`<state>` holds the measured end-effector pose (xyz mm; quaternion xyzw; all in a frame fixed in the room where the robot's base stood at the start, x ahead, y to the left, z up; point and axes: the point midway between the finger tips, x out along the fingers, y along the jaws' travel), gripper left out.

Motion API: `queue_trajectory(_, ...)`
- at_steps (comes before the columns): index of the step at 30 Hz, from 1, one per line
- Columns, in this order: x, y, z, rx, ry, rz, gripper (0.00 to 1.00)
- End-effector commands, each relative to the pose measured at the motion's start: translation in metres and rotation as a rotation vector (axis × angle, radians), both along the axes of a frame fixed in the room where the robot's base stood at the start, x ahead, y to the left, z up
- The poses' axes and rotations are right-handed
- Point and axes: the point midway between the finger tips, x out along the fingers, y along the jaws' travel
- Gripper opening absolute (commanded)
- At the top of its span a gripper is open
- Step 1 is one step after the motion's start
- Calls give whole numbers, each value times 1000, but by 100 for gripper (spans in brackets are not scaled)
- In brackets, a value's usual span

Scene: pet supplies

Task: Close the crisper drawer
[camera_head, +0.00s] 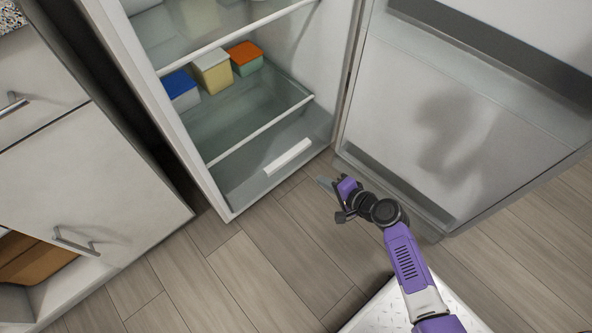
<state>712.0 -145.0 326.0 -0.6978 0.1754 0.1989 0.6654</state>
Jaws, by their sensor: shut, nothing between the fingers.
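The crisper drawer (248,176) is at the bottom of the open fridge, under the lowest glass shelf. Its front carries a white bar handle (288,158). The drawer front looks close to the fridge's front edge; I cannot tell exactly how far out it stands. My gripper (325,184) is shut and empty. It is in front of the fridge, to the right of and below the handle, near the hinge side of the open door, and apart from the drawer.
The fridge door (440,130) stands wide open at right. Containers with a blue lid (180,88), a pale lid (212,72) and an orange lid (245,56) sit on the lower shelf. Cabinets (85,180) stand at left. The wood floor (250,270) before the fridge is clear.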

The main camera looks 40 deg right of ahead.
Motion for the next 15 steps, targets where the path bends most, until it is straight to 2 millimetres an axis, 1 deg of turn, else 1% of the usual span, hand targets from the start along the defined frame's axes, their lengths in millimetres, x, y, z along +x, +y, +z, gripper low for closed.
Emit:
queue_trajectory(1, 5, -3, -6, 18, -6, -7, 0)
queue_trajectory(8, 23, -5, -14, 40, -14, -10, 0)
queue_trajectory(15, 62, -4, -39, 37, -14, -9, 0)
